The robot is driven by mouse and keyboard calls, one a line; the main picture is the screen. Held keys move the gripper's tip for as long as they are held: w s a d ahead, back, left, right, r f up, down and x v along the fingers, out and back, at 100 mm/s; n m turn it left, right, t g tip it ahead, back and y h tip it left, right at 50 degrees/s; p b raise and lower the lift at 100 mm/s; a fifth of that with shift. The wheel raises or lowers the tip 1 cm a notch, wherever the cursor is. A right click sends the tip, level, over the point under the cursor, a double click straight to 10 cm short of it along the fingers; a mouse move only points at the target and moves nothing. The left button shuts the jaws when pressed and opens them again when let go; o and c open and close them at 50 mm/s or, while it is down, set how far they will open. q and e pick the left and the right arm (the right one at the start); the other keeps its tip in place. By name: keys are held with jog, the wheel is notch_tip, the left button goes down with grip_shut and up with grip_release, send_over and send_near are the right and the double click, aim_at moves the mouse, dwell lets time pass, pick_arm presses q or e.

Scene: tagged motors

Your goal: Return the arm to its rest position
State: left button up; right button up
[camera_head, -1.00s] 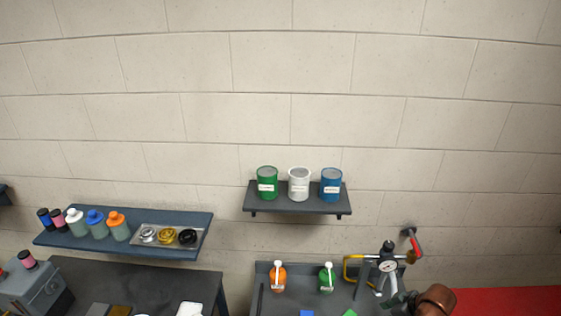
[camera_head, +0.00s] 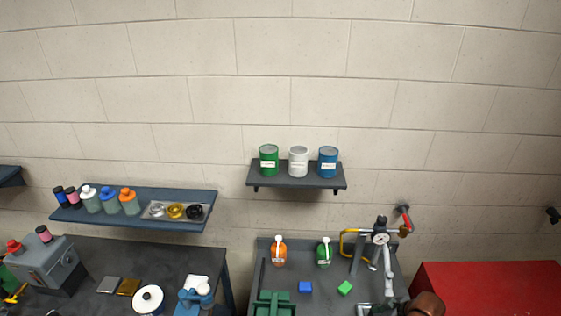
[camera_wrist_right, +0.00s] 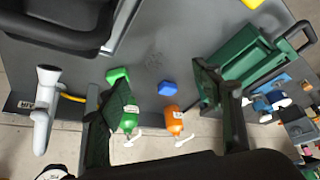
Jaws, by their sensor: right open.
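My right gripper (camera_wrist_right: 163,76) shows in the right wrist view with its two fingers spread wide and nothing between the tips. Its fingers reach over the grey workbench (camera_wrist_right: 165,30), and their height above it is hard to tell. Beyond the gap lie a blue block (camera_wrist_right: 167,88) and a green block (camera_wrist_right: 117,75). An orange bottle (camera_wrist_right: 174,120) and a green bottle (camera_wrist_right: 129,120) stand near the bench edge. In the head view I cannot make out the right gripper; a brown rounded shape (camera_head: 427,304) is cut off at the bottom edge. My left gripper is in neither view.
A green crate (camera_head: 275,305) stands on the bench, close to one finger in the wrist view. A gauge stand (camera_head: 380,239) rises at the bench's right. A shelf (camera_head: 297,179) holds three cans. A red surface (camera_head: 490,290) lies at right.

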jog(key=s+a+f+m, duration=0.2)
jog(key=s+a+f, duration=0.25)
jog(key=s, duration=0.45)
jog(key=s+d+f+m+h, duration=0.1)
jog(key=s+d+m+h, duration=0.15)
jog(key=s+d, duration=0.45)
jog(key=s+d+m+h, duration=0.2)
jog(key=s+m, duration=0.2)
jog(key=s, duration=0.7)
notch_tip(320, 180, down, 40)
jog(key=s+a+g+b, duration=0.1)
jog(key=g+b, duration=0.1)
jog(key=b, duration=0.8)
pick_arm(q)
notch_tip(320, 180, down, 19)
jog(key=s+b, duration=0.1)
jog(key=b, duration=0.7)
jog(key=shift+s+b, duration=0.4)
pick_arm(e)
jog(key=s+f, duration=1)
jog(key=f, duration=0.3)
jog(key=s+f+n+g, duration=0.1)
jog(key=s+f, duration=0.9)
jog(key=f, duration=0.4)
